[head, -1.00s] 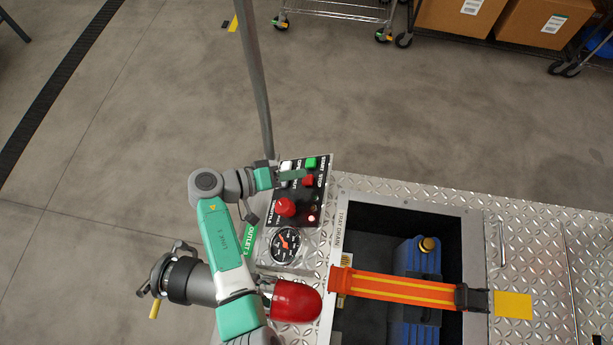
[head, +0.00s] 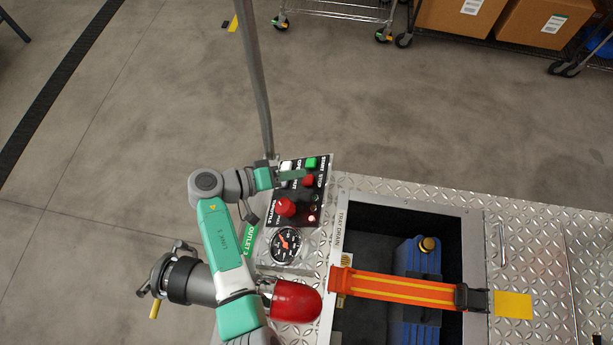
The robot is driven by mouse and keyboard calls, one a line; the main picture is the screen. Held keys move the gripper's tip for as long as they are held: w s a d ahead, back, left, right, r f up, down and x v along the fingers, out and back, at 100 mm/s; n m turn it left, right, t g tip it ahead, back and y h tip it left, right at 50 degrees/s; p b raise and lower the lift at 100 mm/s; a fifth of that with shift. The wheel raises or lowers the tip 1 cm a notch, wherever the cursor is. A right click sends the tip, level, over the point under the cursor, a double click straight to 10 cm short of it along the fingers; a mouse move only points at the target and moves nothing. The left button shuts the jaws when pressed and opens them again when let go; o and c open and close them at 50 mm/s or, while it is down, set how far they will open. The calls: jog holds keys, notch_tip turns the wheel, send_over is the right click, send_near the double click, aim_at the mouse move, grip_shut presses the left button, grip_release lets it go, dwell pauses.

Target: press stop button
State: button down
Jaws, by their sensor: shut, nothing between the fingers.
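The control panel (head: 319,192) is a black plate with a green button (head: 311,162), a white button (head: 286,165), a red button (head: 308,180) beside the STOP lettering, and a larger red knob (head: 285,208). My gripper (head: 303,174) is shut and empty. A small red light glows low on the panel.
A round gauge (head: 285,244) and a red dome (head: 296,301) lie below the panel. A grey pole (head: 254,80) rises just behind it. To the right is an open bay with a blue container (head: 414,290) under an orange strap (head: 395,287).

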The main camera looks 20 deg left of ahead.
jog(key=shift+d+f, duration=0.1)
jog(key=shift+f, duration=0.05)
jog(key=shift+d+f, duration=0.15)
jog(key=shift+f, duration=0.05)
jog(key=shift+d+f+b, duration=0.25)
jog(key=shift+f+b, duration=0.2)
jog(key=shift+b, duration=0.1)
dwell(0.6)
jog(key=shift+r, duration=0.1)
jog(key=shift+a+r+p, duration=0.45)
jog(key=shift+r+p, duration=0.05)
jog(key=shift+r, duration=0.2)
jog(key=a+r, duration=0.1)
jog(key=r+p, duration=0.1)
jog(key=r, duration=0.1)
jog(key=a+r+p, duration=0.1)
jog(key=shift+s+a+r, duration=0.15)
jog(key=shift+s+a, duration=0.05)
jog(key=shift+a, duration=0.1)
dwell(1.0)
